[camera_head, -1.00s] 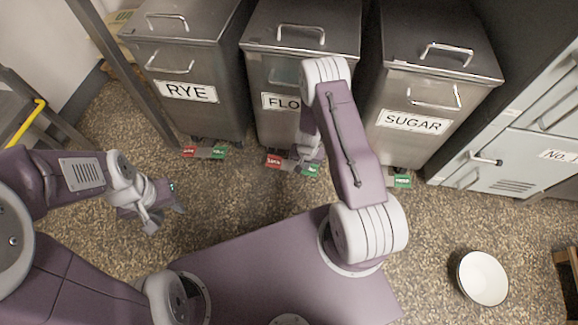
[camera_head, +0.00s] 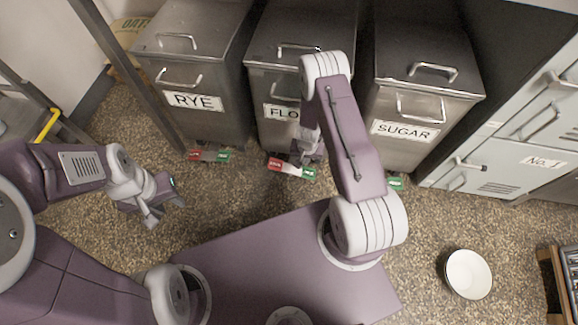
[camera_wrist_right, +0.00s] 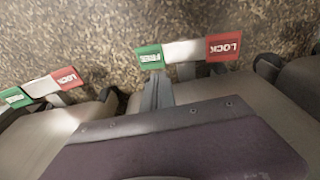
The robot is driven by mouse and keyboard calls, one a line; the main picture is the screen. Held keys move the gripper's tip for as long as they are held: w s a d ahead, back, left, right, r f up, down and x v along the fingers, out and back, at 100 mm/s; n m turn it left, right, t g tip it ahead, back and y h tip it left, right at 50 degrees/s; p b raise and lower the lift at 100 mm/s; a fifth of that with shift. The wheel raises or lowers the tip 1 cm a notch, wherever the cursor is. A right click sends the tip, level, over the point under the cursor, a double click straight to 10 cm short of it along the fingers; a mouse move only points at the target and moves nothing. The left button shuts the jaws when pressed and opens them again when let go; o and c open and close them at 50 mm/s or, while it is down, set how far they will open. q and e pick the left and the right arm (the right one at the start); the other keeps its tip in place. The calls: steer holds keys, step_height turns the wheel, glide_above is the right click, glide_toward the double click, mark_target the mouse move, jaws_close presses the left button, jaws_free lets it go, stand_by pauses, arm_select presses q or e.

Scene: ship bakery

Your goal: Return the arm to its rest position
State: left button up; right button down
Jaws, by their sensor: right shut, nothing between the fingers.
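My right arm reaches forward in the head view, its gripper (camera_head: 308,158) low in front of the middle bin, whose label is partly hidden and reads "FLO". In the right wrist view the right gripper (camera_wrist_right: 158,95) is shut and empty, its tip close to the green end of a red and green lock pedal (camera_wrist_right: 188,50); I cannot tell whether they touch. My left gripper (camera_head: 165,208) hangs over bare floor at the left, its fingers apart and nothing between them.
Metal bins labelled RYE (camera_head: 195,100) and SUGAR (camera_head: 403,132) flank the flour bin (camera_head: 275,85). Lock pedals (camera_head: 210,156) stick out at floor level. Grey lockers (camera_head: 480,165) stand right. A white bowl (camera_head: 468,273) lies on the floor, with a crate (camera_head: 552,282) beyond.

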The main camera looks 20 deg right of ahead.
steer(key=shift+f, duration=0.1)
stand_by(0.3)
steer(key=s+a+r+n+y+p, duration=0.1)
steer(key=a+r+n+p, duration=0.15)
steer(key=r, duration=0.75)
steer(key=s+a+r+n+p, duration=0.1)
steer(key=a+r, duration=0.2)
steer(key=r, duration=0.7)
steer(key=s+a+r+n+p, duration=0.2)
steer(key=s+r+n, duration=0.1)
steer(key=s+r, duration=0.95)
step_height(320, 180, up, 38)
steer(key=w+p, duration=0.2)
steer(key=p, duration=3.5)
steer(key=shift+r+p, duration=0.25)
steer(key=shift+p, duration=0.15)
